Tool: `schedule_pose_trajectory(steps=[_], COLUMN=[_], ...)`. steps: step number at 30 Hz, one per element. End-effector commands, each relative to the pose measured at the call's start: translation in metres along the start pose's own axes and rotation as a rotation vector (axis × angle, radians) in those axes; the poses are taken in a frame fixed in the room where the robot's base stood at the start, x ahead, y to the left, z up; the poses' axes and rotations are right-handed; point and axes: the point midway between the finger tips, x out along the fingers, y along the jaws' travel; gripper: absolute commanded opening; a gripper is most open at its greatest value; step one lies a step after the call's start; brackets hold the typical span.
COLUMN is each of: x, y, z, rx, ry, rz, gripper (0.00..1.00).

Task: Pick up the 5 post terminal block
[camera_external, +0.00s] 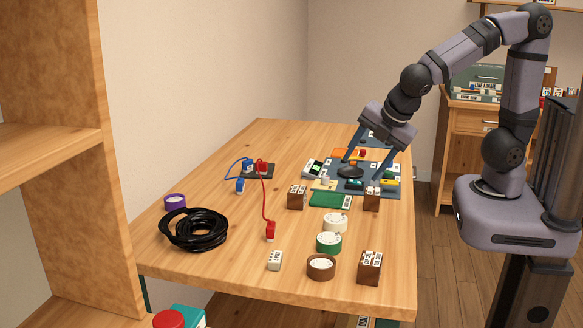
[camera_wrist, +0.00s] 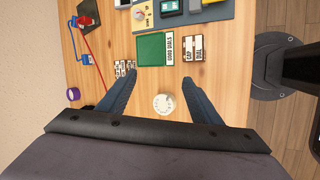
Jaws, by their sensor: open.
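I cannot tell for certain which item is the 5 post terminal block. A small pale block with dark marks (camera_external: 275,260) lies near the table's front and could be it. Three brown labelled blocks also stand on the table, at left (camera_external: 297,197), at right (camera_external: 371,199) and at the front right (camera_external: 370,267). My gripper (camera_external: 368,170) is open and empty, above the table; the pale block is nearer the camera. In the wrist view my fingers (camera_wrist: 158,78) point down, spread, with a white roll (camera_wrist: 163,104) below between them. The pale block does not show there.
A grey mat with several parts (camera_external: 392,190) and a green card (camera_external: 331,200) lie at the back right. A black cable coil (camera_external: 195,230) lies at left. Blue (camera_external: 248,163) and red (camera_external: 270,231) plugs have wires. Green (camera_external: 328,243) and brown (camera_external: 321,267) rolls stand in front.

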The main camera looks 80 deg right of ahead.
Motion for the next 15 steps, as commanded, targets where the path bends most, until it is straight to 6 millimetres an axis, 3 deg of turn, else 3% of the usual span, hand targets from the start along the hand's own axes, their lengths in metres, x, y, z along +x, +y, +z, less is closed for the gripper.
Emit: schedule_pose_trajectory(steps=[1, 6, 15], x=[0.014, 0.002, -0.037], y=[0.006, 0.038, 0.043], z=[-0.027, -0.103, -0.204], rx=[-0.203, -0.808, -1.437], ry=[0.018, 0.015, -0.069], rz=[0.091, 0.386, 0.753], gripper=[0.59, 0.59, 0.59])
